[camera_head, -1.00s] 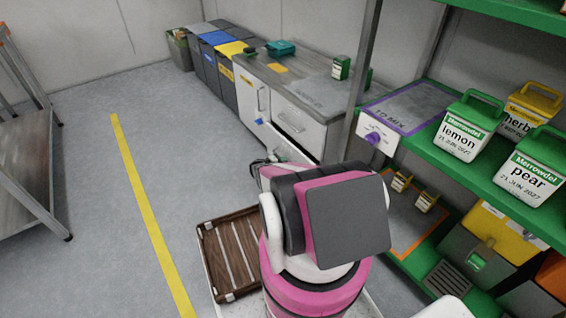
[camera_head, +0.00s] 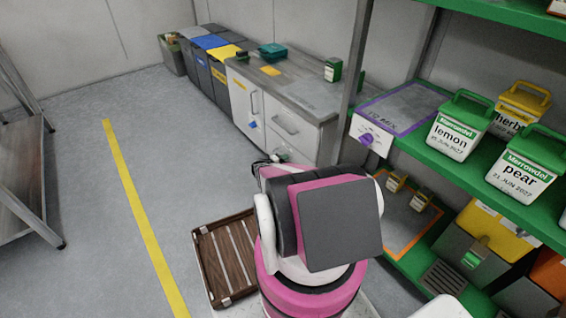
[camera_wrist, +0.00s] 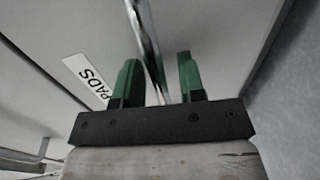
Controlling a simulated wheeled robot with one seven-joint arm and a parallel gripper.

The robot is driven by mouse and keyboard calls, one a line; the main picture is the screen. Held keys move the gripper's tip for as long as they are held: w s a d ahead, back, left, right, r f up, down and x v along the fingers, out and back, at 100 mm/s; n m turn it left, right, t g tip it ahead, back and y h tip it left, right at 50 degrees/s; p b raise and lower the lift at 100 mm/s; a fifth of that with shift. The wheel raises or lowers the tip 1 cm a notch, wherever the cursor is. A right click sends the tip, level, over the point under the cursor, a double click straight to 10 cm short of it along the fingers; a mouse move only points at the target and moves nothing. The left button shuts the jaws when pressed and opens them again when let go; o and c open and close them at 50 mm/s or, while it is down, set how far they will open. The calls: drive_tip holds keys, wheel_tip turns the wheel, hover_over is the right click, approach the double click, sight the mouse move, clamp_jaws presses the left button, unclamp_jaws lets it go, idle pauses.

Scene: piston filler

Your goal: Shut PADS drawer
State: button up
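The PADS drawer front (camera_wrist: 215,30) fills much of the wrist view, with its white PADS label (camera_wrist: 86,80) left of the handle. The metal bar handle (camera_wrist: 147,35) runs between the two green fingers of my gripper (camera_wrist: 160,82). The fingers are apart, with a gap on each side of the bar. In the head view my arm hides most of the gripper; a bit of green shows by the white drawer cabinet (camera_head: 303,133). The lower drawers there are partly hidden, and I cannot tell how far the PADS drawer stands out.
A steel worktop (camera_head: 300,85) tops the cabinet, with bins (camera_head: 205,62) beyond. A green shelf rack (camera_head: 440,165) with labelled tubs stands close on the right. A brown slatted crate (camera_head: 225,262) sits by my base. The floor left is clear around the yellow line (camera_head: 135,205).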

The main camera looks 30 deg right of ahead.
drive_tip(key=shift+a, duration=0.15)
drive_tip(key=v, duration=1)
drive_tip(key=shift+a, duration=0.25)
drive_tip(key=shift+r, duration=0.1)
drive_tip(key=s+a+r+g+y, duration=0.1)
drive_tip(key=s+a+r+y, duration=0.4)
drive_tip(key=r, duration=0.5)
drive_tip(key=s+a+r+m+g+y, duration=0.1)
drive_tip(key=s+a+r+y, duration=0.4)
drive_tip(key=s+a+r, duration=0.4)
drive_tip(key=s+a+r+m+g+y, duration=0.1)
drive_tip(key=s+a+r+y, duration=0.4)
drive_tip(key=r, duration=0.7)
drive_tip(key=shift+s+a+r, duration=0.4)
drive_tip(key=shift+s+a, duration=0.75)
